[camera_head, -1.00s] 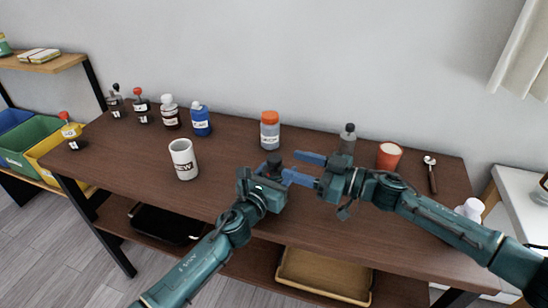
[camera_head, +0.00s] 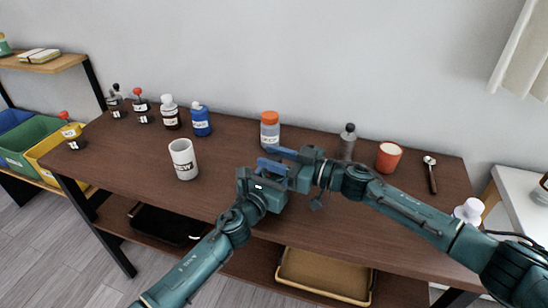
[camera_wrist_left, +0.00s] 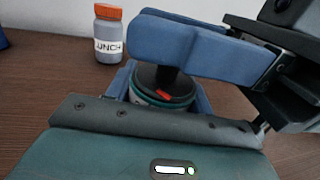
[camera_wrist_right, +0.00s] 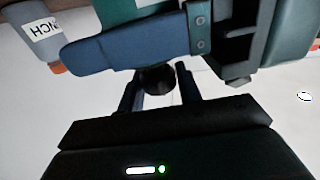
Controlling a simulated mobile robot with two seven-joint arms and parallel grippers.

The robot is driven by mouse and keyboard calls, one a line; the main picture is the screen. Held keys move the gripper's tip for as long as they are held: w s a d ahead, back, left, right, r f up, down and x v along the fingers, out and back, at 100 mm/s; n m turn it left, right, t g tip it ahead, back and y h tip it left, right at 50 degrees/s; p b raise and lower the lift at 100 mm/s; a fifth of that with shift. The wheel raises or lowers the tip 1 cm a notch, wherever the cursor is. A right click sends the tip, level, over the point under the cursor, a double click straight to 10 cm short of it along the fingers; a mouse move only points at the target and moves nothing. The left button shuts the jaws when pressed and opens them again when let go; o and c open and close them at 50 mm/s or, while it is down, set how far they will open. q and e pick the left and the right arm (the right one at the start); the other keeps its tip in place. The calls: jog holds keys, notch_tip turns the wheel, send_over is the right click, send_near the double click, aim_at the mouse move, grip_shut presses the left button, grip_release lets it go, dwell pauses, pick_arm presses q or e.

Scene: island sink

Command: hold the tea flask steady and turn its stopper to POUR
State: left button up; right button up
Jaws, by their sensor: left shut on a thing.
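The tea flask (camera_wrist_left: 140,100) stands upright on the table between the jaws of my left gripper (camera_head: 270,176), which is shut on its body. Its dark round stopper (camera_wrist_left: 177,83) has a red mark and a black knob on top, which also shows in the right wrist view (camera_wrist_right: 157,80). No POUR lettering is readable. My right gripper (camera_head: 277,160) is above the stopper. Its fingers stand apart on either side of the knob, with a gap visible on at least one side. The head view hides the flask behind my grippers.
An orange-capped bottle (camera_head: 270,131) stands just behind the grippers. A white mug (camera_head: 183,160) is to the left, and several bottles line the back left. A grey bottle (camera_head: 348,142), an orange cup (camera_head: 388,156) and a spoon (camera_head: 431,175) are to the right.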

jog(key=c, duration=0.5)
jog(key=shift+t, duration=0.3)
jog(key=m+t+h, duration=0.4)
jog(key=t, duration=0.1)
jog(key=shift+s+a+m, duration=0.1)
jog(key=shift+a+m, duration=0.05)
jog(key=shift+m, duration=0.15)
jog(key=shift+m+t+h, duration=0.6)
jog(key=shift+t+h, duration=0.1)
jog(key=shift+h, duration=0.2)
jog(key=o, duration=0.9)
jog(key=shift+o, duration=0.2)
